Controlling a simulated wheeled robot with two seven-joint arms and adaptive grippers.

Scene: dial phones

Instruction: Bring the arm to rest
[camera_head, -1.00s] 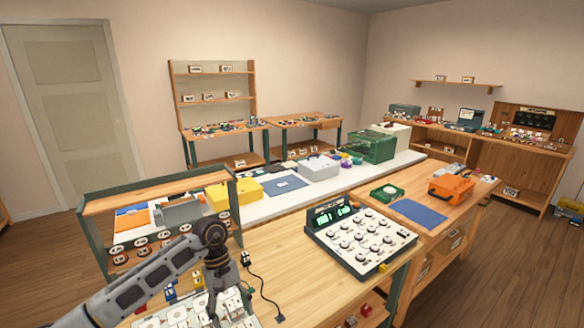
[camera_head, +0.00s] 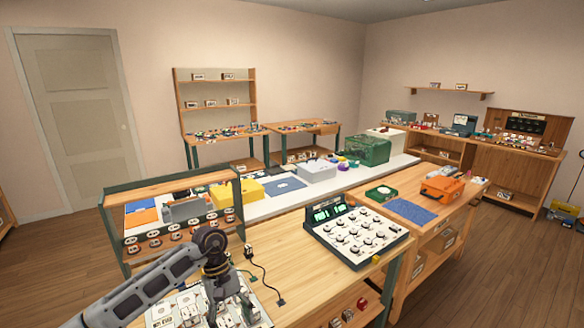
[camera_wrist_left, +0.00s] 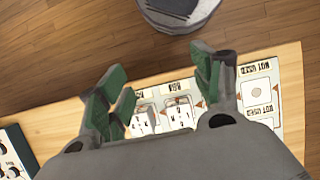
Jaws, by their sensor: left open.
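My left arm comes in from the lower left in the head view, over the wooden bench (camera_head: 290,272). Its dark wrist joint is bent down, and the left gripper is mostly hidden below it. In the left wrist view the left gripper (camera_wrist_left: 163,84) is open, with its green-padded fingers wide apart and nothing between them. Beyond and below the fingers lies a white panel (camera_wrist_left: 262,116) with white blocks and "NOT USED" labels. The same panel (camera_head: 163,314) shows partly under my arm in the head view. My right gripper is not in view.
A white console with knobs and a green display (camera_head: 355,238) stands right of my arm. A black cable (camera_head: 262,277) lies between them. A green-framed rack (camera_head: 125,250) stands behind the arm. Bare bench top lies in front of the console.

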